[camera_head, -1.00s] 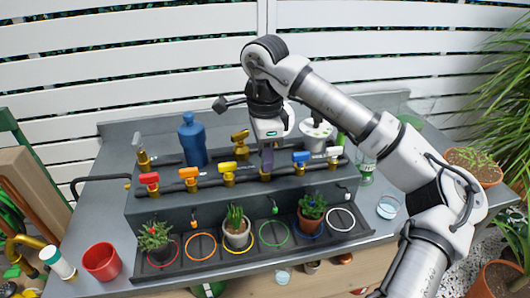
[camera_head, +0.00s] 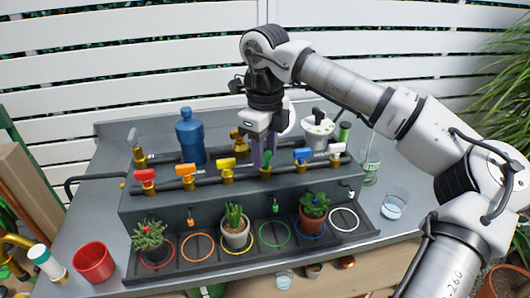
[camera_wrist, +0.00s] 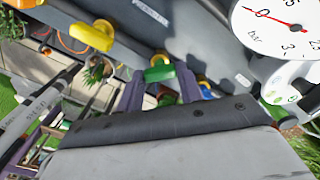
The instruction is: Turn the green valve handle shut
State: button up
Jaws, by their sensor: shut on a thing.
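The green valve handle (camera_head: 267,157) is on the front pipe (camera_head: 208,178), between the yellow (camera_head: 227,164) and blue (camera_head: 302,154) handles. My gripper (camera_head: 263,152) reaches down over it from above, and its purple fingers are shut on the handle. In the wrist view the green handle (camera_wrist: 159,73) shows between the two purple fingers of my gripper (camera_wrist: 161,88). The fingers and wrist partly hide the handle, so its exact angle to the pipe is hard to tell.
Red (camera_head: 145,175), orange (camera_head: 187,171) and white (camera_head: 337,149) handles share the pipe. A blue bottle (camera_head: 190,137) and a gauge (camera_wrist: 285,28) stand close by. Potted plants and coloured rings fill the tray (camera_head: 210,276) below. A red cup (camera_head: 94,262) stands at left.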

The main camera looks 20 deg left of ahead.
jog(key=m+b, duration=0.1)
jog(key=m, duration=0.3)
jog(key=shift+m, duration=0.3)
jog(key=m+b, duration=0.1)
jog(key=m, duration=0.3)
jog(key=shift+m, duration=0.3)
jog(key=o, duration=1)
notch_tip(320, 180, up, 14)
jog(key=shift+f+p, duration=0.1)
jog(key=shift+p, duration=0.3)
